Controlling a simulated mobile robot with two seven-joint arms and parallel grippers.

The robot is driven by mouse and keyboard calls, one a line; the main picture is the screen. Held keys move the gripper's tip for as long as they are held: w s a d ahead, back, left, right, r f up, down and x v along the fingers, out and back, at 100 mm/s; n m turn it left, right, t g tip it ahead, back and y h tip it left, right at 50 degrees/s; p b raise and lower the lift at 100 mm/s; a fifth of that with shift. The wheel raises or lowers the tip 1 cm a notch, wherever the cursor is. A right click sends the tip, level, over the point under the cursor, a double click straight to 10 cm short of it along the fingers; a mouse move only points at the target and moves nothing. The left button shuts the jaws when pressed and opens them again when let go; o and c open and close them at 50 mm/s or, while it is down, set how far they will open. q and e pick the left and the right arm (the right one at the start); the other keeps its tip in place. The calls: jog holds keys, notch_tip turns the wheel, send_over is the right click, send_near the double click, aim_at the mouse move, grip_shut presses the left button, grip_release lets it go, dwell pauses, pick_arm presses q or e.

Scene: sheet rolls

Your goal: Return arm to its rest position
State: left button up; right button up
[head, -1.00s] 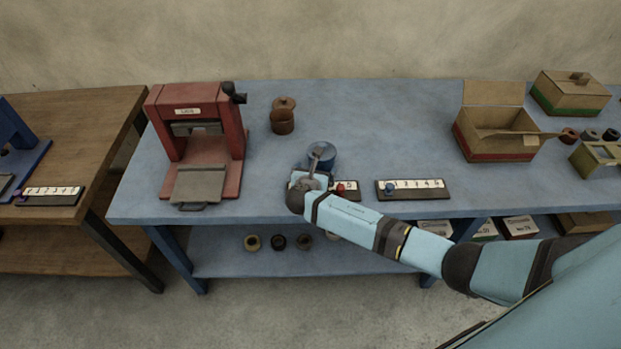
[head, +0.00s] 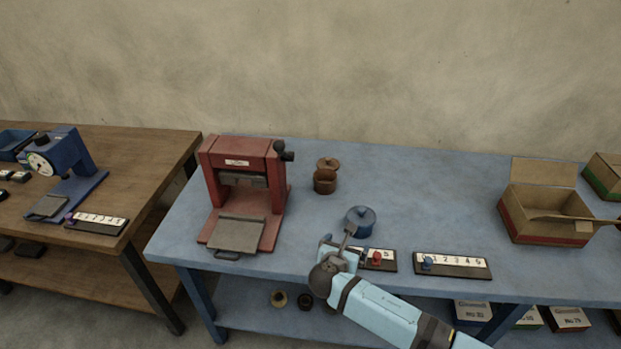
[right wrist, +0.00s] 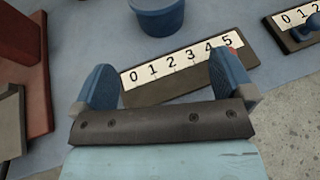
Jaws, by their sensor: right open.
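My right gripper (head: 345,243) is open over the front of the blue table, with its arm reaching in from the lower right. In the right wrist view its two blue fingers (right wrist: 163,80) stand wide apart with nothing between them that I can see held. A number strip (right wrist: 180,66) marked 0 to 5 lies beyond and below the fingers. Its red peg (head: 376,258) shows by the 5, partly hidden by a finger in the wrist view. A small blue lidded pot (head: 362,223) stands just behind the gripper. My left gripper is not in view.
A red press (head: 245,190) stands left of the gripper, a brown pot (head: 325,181) behind it. A second number strip (head: 455,265) with a blue peg lies to the right. An open cardboard box (head: 520,225) stands farther right. Bare tabletop (head: 440,200) lies between.

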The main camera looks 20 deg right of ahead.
jog(key=s+a+f+m+g+y+p, duration=0.1)
jog(key=s+a+f+m+y, duration=0.3)
jog(key=s, duration=0.3)
jog(key=s+a+f+m+g+y+p, duration=0.1)
jog(key=s+a+f+m+y+p, duration=0.2)
jog(key=s+m, duration=0.35)
jog(key=s+r+m+t+y, duration=0.1)
jog(key=s+r+m+y, duration=0.1)
jog(key=s+m, duration=0.5)
jog(key=s+d+r+m+t+y, duration=0.1)
jog(key=s+r+m+y, duration=0.2)
jog(key=s+m, duration=0.4)
jog(key=shift+s+d+r+m+t, duration=0.15)
jog(key=shift+d+r+m+t, duration=0.15)
jog(key=shift+r+m, duration=0.25)
